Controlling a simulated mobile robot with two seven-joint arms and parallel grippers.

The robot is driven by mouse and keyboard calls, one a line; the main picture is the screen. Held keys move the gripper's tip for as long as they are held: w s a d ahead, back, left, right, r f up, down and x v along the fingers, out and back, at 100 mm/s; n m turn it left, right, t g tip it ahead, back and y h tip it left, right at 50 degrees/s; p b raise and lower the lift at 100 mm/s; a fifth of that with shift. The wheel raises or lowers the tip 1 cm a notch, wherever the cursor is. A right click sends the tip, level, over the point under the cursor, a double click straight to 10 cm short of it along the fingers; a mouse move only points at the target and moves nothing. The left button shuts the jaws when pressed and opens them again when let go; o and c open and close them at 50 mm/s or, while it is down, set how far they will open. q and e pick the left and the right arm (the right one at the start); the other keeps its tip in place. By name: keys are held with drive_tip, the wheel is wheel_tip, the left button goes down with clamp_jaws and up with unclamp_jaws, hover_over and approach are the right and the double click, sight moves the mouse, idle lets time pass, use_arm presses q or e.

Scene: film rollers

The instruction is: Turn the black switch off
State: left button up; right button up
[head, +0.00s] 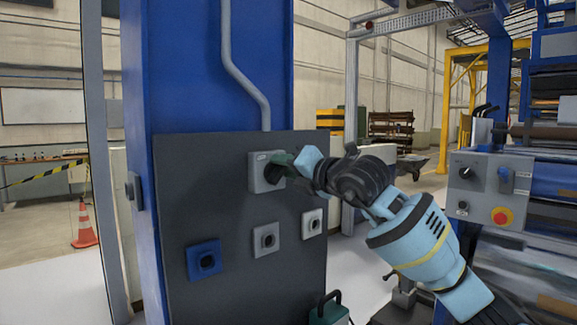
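A grey switch box (260,184) with a dark knob (270,174) sits at the top of the dark panel (215,205) on the blue column. My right gripper (285,163) reaches in from the right, and its dark fingertips are at the knob, partly covering it. I cannot tell whether they touch or grip the knob, nor which way the knob is turned. My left gripper is not in view.
Lower on the panel are a blue box (193,262), a grey box (257,245) and a whitish box (307,229), each with a dark centre. A machine control box (480,190) with a red button stands right. An orange cone (84,228) stands far left.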

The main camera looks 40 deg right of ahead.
clamp_jaws()
idle(0.4)
drive_tip(key=n, duration=0.4)
drive_tip(key=a+n+p, duration=0.1)
drive_tip(key=n, duration=0.4)
drive_tip(key=a+n, duration=0.1)
drive_tip(key=n, duration=0.3)
drive_tip(key=shift+s+r+n, duration=0.1)
drive_tip(key=shift+r+n, duration=0.1)
drive_tip(key=shift+n, duration=0.2)
drive_tip(key=shift+a+f+n+p, duration=0.1)
drive_tip(key=shift+a+n+p, duration=0.1)
drive_tip(key=shift+n, duration=0.8)
drive_tip(key=shift+a+f+n+p, duration=0.1)
drive_tip(key=shift+a+n, duration=0.05)
drive_tip(key=shift+n, duration=0.85)
